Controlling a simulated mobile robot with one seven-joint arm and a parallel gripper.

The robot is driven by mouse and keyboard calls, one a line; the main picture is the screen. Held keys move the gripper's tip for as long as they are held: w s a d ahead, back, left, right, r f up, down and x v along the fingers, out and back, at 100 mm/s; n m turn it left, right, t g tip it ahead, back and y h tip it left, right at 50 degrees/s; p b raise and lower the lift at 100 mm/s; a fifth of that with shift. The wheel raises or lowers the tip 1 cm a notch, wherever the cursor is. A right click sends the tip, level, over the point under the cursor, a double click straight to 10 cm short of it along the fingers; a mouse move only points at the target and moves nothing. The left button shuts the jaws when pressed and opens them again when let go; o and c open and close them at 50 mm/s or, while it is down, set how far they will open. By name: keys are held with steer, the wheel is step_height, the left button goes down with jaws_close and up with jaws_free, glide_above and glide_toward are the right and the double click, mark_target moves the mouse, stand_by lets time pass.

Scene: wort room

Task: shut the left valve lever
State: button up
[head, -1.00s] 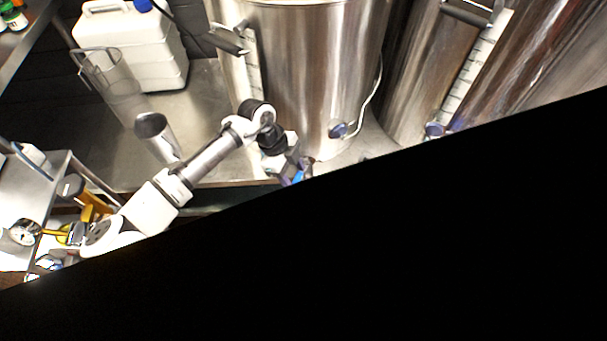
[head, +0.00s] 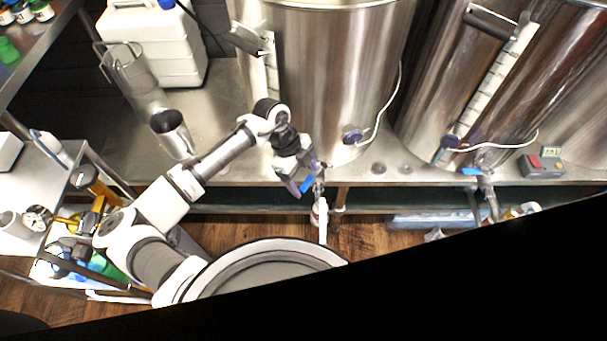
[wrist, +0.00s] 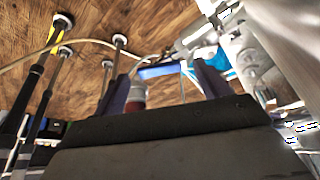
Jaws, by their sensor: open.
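The left valve (head: 319,186) sticks out at the foot of the left steel kettle (head: 335,70). Its blue lever (head: 307,183) shows beside my gripper (head: 306,178) in the head view. In the wrist view, the blue lever (wrist: 158,71) lies crosswise just beyond and between the two purple fingertips of my gripper (wrist: 162,85). My gripper is open, with a clear gap between its fingers. I cannot tell whether either finger touches the lever. The gripper body hides part of the valve in the head view.
The right kettle has its own valve with a blue lever (head: 471,171). A grey control box (head: 542,165) stands at the bench's right. A large round vessel (head: 270,262) sits below the bench. Black covers the lower right.

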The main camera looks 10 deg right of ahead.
steer(key=b+v, duration=0.1)
steer(key=v, duration=0.6)
steer(key=shift+r, duration=0.2)
steer(key=shift+a, duration=0.15)
